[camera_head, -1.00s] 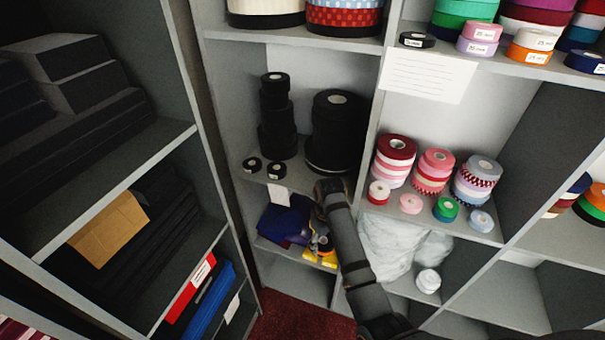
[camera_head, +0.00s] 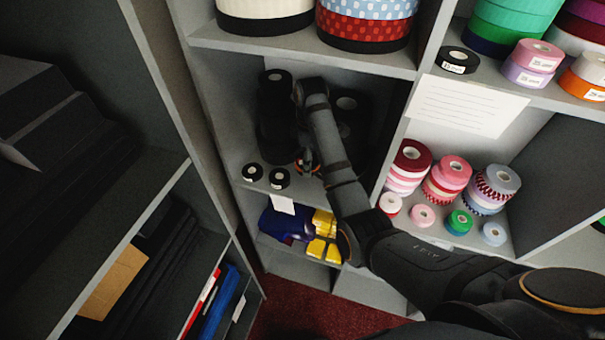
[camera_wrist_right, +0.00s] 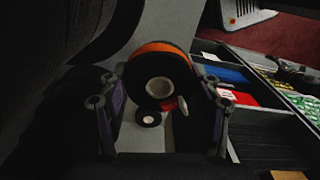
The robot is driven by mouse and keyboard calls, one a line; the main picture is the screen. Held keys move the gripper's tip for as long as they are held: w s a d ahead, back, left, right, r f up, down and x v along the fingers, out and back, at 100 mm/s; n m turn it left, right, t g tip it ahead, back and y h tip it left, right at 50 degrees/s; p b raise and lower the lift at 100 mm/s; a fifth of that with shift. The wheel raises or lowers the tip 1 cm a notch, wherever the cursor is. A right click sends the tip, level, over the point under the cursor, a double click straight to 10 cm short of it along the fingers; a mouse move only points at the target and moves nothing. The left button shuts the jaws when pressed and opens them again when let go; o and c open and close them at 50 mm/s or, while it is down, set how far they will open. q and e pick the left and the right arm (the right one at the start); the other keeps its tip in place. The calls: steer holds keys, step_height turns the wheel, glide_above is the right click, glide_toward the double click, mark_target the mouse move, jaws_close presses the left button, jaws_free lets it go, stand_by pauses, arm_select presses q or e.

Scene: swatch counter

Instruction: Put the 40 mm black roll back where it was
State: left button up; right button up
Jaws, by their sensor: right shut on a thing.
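My right gripper (camera_head: 308,162) is in front of the shelf bay with the black rolls. In the right wrist view, its fingers (camera_wrist_right: 162,112) are on either side of a roll with a black face, grey core and orange upper edge (camera_wrist_right: 158,62), and it is shut on this roll. In the head view the held roll is small and mostly hidden. Two small black rolls, left (camera_head: 252,171) and right (camera_head: 279,178), lie at the shelf front. A black stack (camera_head: 275,120) stands behind them. A wider black stack (camera_head: 350,104) is partly hidden by my arm. My left gripper is out of view.
A divider stands right of the bay, with pink, red and blue rolls (camera_head: 453,180) beyond it. Large rolls (camera_head: 365,25) stand on the shelf above. Yellow and blue items (camera_head: 322,235) lie below. A label card (camera_head: 283,205) hangs from the shelf edge.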

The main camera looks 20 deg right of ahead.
mark_target(309, 190)
steer(key=shift+w, duration=0.1)
steer(key=shift+s+f+b, duration=0.75)
steer(key=shift+b, duration=0.15)
steer(key=shift+s+f+p, duration=0.25)
steer(key=shift+f+p, duration=0.4)
steer(key=shift+f, duration=0.35)
steer(key=f, duration=0.1)
steer(key=f+p, duration=0.1)
steer(key=f, duration=0.2)
steer(key=shift+w+f, duration=0.35)
steer(key=shift+f, duration=0.55)
steer(key=o, duration=0.9)
steer(key=shift+f, duration=0.1)
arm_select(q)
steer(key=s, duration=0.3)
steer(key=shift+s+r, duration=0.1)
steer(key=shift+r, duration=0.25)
